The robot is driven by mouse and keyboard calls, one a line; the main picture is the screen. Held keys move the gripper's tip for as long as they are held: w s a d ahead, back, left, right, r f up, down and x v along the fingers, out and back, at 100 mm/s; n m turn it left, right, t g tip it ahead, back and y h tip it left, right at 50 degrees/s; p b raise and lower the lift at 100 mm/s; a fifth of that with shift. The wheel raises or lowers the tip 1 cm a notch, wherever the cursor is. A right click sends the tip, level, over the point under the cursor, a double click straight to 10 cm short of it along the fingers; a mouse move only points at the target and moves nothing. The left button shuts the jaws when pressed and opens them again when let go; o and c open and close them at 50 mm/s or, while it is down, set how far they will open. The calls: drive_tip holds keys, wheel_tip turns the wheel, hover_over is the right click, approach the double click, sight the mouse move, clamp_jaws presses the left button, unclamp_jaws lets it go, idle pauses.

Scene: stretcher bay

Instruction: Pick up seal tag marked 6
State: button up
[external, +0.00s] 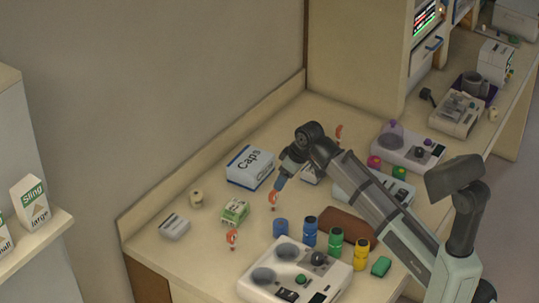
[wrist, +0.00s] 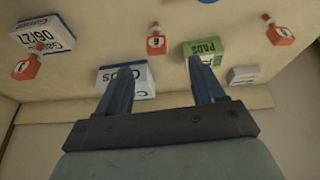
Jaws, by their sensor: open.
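Three small orange seal tags show. The middle one (wrist: 156,43) has a white label whose small mark looks like a 6; it also shows in the external view (external: 273,202), just below my gripper. A second tag (wrist: 280,33) is at the upper right of the wrist view, and a third (wrist: 27,67) is at the left; their marks are too small to read surely. My gripper (wrist: 160,70) is open and empty. Its fingers point toward the counter, with the middle tag ahead of the gap between them. In the external view my gripper (external: 279,183) is above the counter, apart from the tag.
A Caps box (external: 250,167) and a green Pads box (wrist: 203,52) flank the middle tag. A gauze box (wrist: 45,36) lies at the wrist view's upper left. Several coloured bottles (external: 335,242) and a grey-white device (external: 290,270) stand nearer the counter's front.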

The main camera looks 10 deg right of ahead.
sight(271, 199)
drive_tip(key=shift+m, duration=0.4)
drive_tip(key=shift+w+x, duration=0.2)
drive_tip(key=shift+x, duration=3.25)
drive_tip(key=shift+w+x, duration=0.2)
drive_tip(key=shift+x, duration=3.25)
drive_tip(key=shift+d+r, duration=0.1)
drive_tip(key=c, duration=1)
